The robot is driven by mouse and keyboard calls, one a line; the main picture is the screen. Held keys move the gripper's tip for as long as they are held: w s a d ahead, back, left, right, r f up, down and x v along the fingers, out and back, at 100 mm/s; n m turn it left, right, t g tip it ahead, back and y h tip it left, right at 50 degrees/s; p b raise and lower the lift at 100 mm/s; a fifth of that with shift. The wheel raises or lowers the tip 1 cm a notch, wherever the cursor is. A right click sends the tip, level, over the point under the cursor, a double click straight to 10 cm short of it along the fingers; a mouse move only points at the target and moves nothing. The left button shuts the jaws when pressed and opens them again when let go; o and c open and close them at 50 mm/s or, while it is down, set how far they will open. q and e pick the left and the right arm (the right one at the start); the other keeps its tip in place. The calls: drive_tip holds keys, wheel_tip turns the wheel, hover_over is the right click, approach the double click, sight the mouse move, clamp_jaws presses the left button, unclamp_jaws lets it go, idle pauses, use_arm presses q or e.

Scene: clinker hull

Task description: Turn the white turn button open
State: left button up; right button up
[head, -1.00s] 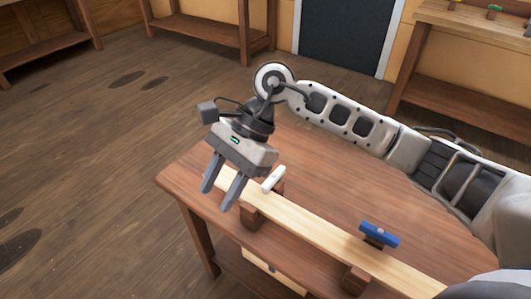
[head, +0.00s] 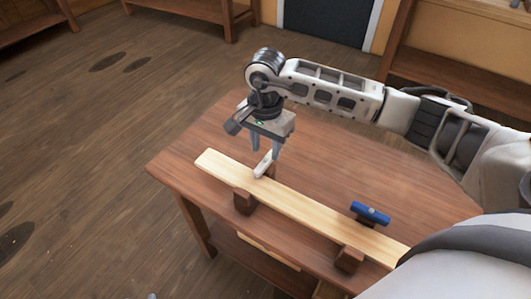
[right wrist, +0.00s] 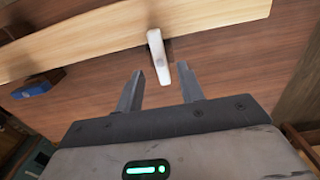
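The white turn button (head: 262,166) is a short white bar. It lies across the pale plank (head: 300,208) near the plank's far left end, one end over the plank and the other past its edge. My right gripper (head: 265,152) points down at the button. Its fingers are open, with a gap between them. In the right wrist view the white button (right wrist: 158,55) has its near end between the two open fingers (right wrist: 161,72). I cannot tell whether a finger touches it. My left gripper is not in view.
A blue turn button (head: 370,213) sits at the plank's edge further right; it also shows in the right wrist view (right wrist: 34,90). Dark wooden blocks (head: 244,201) stand at the plank's front edge. The brown table (head: 330,170) is clear behind the plank.

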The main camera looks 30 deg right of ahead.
sight(265, 160)
wheel_tip(265, 160, down, 3)
drive_tip(key=shift+r, duration=0.2)
drive_tip(key=shift+f, duration=0.65)
clamp_jaws()
